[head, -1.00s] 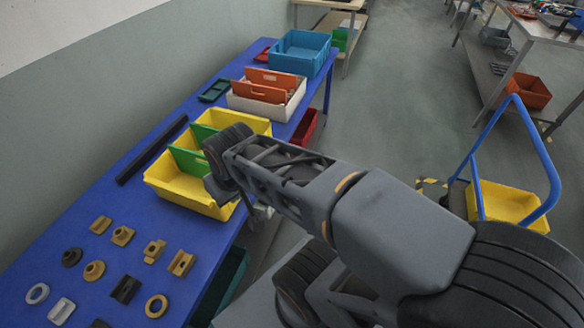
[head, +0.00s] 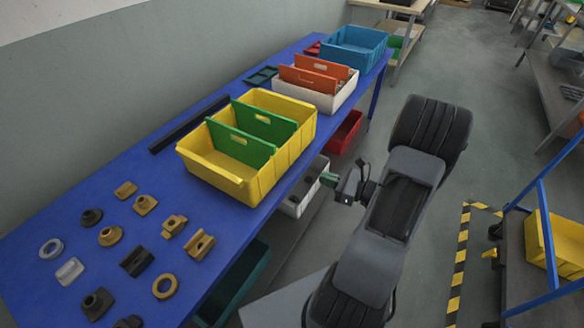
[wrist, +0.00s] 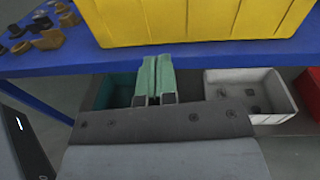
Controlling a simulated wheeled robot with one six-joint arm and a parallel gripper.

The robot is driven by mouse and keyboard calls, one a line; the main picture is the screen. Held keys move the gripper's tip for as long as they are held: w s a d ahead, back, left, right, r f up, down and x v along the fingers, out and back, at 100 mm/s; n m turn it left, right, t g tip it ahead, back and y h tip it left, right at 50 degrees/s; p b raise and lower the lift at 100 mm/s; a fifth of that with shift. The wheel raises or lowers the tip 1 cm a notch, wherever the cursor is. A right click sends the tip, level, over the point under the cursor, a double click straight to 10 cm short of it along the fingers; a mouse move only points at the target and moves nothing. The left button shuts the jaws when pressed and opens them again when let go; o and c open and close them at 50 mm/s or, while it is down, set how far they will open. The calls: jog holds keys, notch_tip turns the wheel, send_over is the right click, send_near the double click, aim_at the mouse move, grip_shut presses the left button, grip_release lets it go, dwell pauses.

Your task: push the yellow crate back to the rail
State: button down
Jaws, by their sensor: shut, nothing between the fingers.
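The yellow crate (head: 222,174) stands upright on the blue table (head: 130,262), with green dividers (head: 240,146) inside. The rail (head: 188,124) is a dark bar lying along the table's wall side. A strip of blue tabletop shows between it and the crate, so they look apart. My gripper (head: 328,180) is off the table's front edge, to the right of the crate and clear of it. In the wrist view, its green fingers (wrist: 154,98) are together and empty, pointing toward the crate's yellow front wall (wrist: 190,22). The crate's far lower edge is hidden.
A white bin (head: 330,98) with orange dividers and a blue bin (head: 354,48) stand beyond the crate. Several small parts (head: 110,236) lie on the near tabletop. Bins (head: 304,190) sit below the table. A blue-framed cart (head: 540,215) is at right.

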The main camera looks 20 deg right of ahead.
jog(key=d+m, duration=0.1)
jog(key=t+h, duration=0.1)
send_near(285, 160)
jog(key=x, duration=0.7)
jog(key=shift+w+a, duration=0.15)
jog(key=shift+w, duration=0.1)
